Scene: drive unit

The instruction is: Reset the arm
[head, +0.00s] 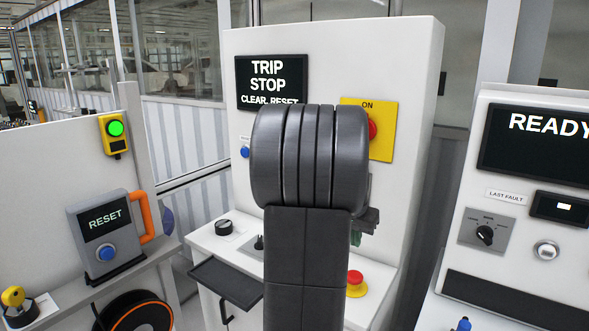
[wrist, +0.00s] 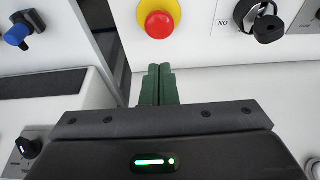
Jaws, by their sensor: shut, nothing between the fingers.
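The centre cabinet's screen (head: 271,82) reads "TRIP STOP" and "CLEAR, RESET". A small blue button (head: 245,152) sits below it on the cabinet face. A grey box marked RESET (head: 106,229) with its own blue button (head: 106,253) stands at left. My gripper (head: 357,238) is mostly hidden behind my arm in the head view. In the wrist view its green fingers (wrist: 158,88) are together and empty. Their tips lie just below a red mushroom button (wrist: 159,22) on a yellow base, apart from it in the picture.
A red button (head: 373,127) on a yellow ON plate is partly covered by my arm. Another red mushroom button (head: 355,278) is on the desk. A black key switch (wrist: 268,25) and a blue knob (wrist: 18,34) flank the wrist view. The right cabinet's screen (head: 535,140) reads "READY".

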